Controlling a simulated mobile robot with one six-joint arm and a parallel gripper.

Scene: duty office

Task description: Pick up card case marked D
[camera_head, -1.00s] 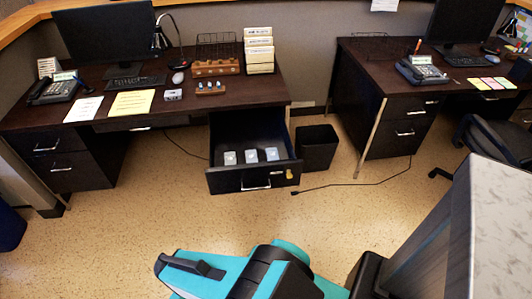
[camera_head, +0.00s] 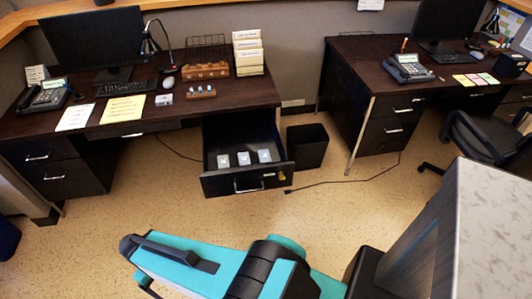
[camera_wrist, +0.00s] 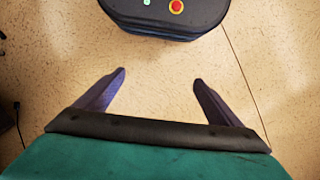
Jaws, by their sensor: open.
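Three small pale card cases lie in a row in the open desk drawer (camera_head: 235,186): a left one (camera_head: 223,161), a middle one (camera_head: 243,159) and a right one (camera_head: 264,156). Their letters are too small to read, so I cannot tell which is marked D. My gripper (camera_wrist: 159,76) shows in the wrist view, open and empty, with bare speckled floor between its fingers. It is well apart from the drawer, and no card case shows in the wrist view. In the head view my teal arm is at the bottom, and the gripper's fingers cannot be made out.
The left desk (camera_head: 215,104) holds a monitor, phone, papers and wooden stamp racks. A black waste bin (camera_head: 307,147) stands right of the drawer. A cable (camera_head: 345,181) runs over the floor. An office chair (camera_head: 478,140) is at right. The floor before the drawer is clear.

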